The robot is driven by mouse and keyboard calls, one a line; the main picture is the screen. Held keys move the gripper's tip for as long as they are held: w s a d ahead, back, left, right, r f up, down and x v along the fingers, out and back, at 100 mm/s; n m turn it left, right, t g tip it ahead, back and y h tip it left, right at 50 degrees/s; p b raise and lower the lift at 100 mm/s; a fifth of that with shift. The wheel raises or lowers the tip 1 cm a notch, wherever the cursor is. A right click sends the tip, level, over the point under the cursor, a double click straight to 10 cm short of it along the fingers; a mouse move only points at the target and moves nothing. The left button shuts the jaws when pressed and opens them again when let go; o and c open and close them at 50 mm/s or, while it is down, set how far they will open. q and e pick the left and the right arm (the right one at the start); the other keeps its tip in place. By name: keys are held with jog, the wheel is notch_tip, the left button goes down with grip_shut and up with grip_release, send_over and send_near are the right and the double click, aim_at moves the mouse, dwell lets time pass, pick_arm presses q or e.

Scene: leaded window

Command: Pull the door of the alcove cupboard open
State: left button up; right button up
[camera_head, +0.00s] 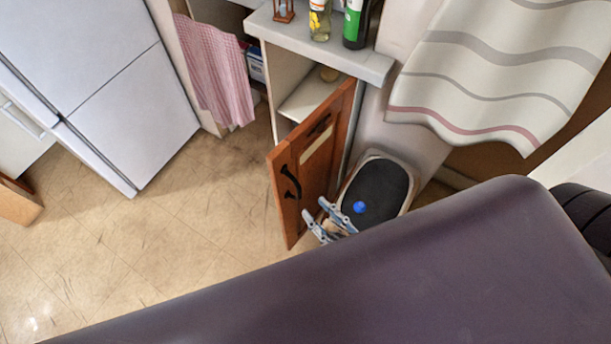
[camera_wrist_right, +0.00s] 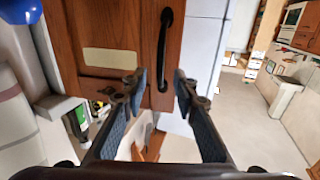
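The brown wooden cupboard door (camera_head: 318,150) stands swung out, and part of the alcove cupboard's pale interior (camera_head: 305,97) shows behind it. A curved black handle (camera_head: 291,183) is on the door's outer face, near its left edge. My right gripper (camera_head: 318,217) is near the lower part of that face, right of and below the handle. In the right wrist view my right gripper (camera_wrist_right: 160,95) has its fingers apart, and the black handle (camera_wrist_right: 163,45) appears beyond the tips. I see nothing held; contact with the door cannot be told. My left gripper is not in view.
Bottles (camera_head: 355,22) stand on the cupboard's top (camera_head: 325,52). A white fridge (camera_head: 95,75) is at the left, with a pink checked cloth (camera_head: 215,70) between. A striped curtain (camera_head: 500,70) hangs at the right. The tiled floor (camera_head: 170,230) left of the door is clear.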

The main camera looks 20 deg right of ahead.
aim_at(299, 191)
jog(key=x, duration=0.7)
jog(key=shift+w+a+p, duration=0.1)
jog(key=shift+w+p, duration=0.25)
jog(key=shift+c, duration=0.7)
grip_shut()
